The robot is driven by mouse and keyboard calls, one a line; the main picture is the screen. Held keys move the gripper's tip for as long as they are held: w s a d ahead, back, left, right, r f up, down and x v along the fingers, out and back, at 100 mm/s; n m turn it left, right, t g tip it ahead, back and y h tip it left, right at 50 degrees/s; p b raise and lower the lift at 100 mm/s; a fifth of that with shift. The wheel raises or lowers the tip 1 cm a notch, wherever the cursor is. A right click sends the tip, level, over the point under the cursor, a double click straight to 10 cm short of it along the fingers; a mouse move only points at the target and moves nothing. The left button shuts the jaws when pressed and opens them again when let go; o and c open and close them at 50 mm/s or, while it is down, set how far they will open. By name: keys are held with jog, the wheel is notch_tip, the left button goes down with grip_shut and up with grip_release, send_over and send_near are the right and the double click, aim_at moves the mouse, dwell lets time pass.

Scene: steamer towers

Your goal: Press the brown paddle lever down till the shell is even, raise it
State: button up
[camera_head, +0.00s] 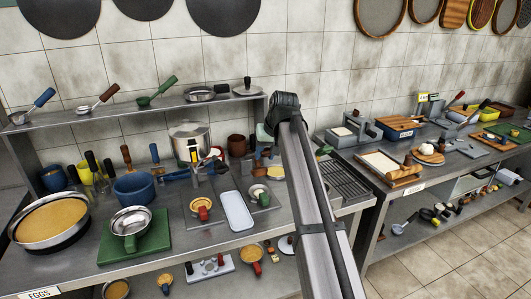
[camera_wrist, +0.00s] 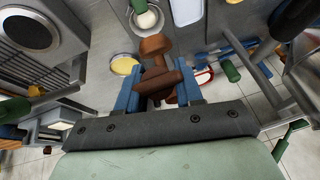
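In the wrist view, a brown piece with a rounded head (camera_wrist: 153,45) and a crosswise brown bar (camera_wrist: 160,83) lies between the blue fingers of my gripper (camera_wrist: 158,92). It looks like the brown lever, though I cannot be sure. The fingers are apart, one on each side of it; contact and grip cannot be told. A round pale-yellow disc in a dish (camera_wrist: 125,65) lies just left of the brown piece; whether it is the shell is unclear. In the head view, my arm hides much of the area around the gripper.
A white tray (camera_head: 237,211), a small red-handled pan (camera_head: 201,206) and a green board (camera_head: 112,252) with a steel pan (camera_head: 131,222) stand on the left counter. A pot (camera_head: 190,137) stands behind. A slatted rack (camera_head: 343,180) lies right of my arm.

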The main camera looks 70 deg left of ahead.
grip_shut()
jog(key=d+f+y, duration=0.1)
jog(key=f+y, duration=0.1)
jog(key=f, duration=0.2)
jog(key=d+f+y, duration=0.2)
jog(key=f, duration=0.3)
jog(key=d+f+y, duration=0.1)
jog(key=f+y, duration=0.1)
jog(key=f, duration=0.3)
jog(key=shift+d+f, duration=0.25)
jog(key=shift+d, duration=0.05)
jog(key=shift+c, duration=2.4)
grip_release()
jog(key=shift+w+a, duration=0.1)
jog(key=shift+w, duration=0.1)
jog(key=shift+o, duration=0.7)
jog(key=shift+s+r, duration=0.1)
jog(key=shift+r, duration=0.05)
jog(key=o, duration=0.8)
jog(key=shift+r+y, duration=0.1)
jog(key=shift+y, duration=0.2)
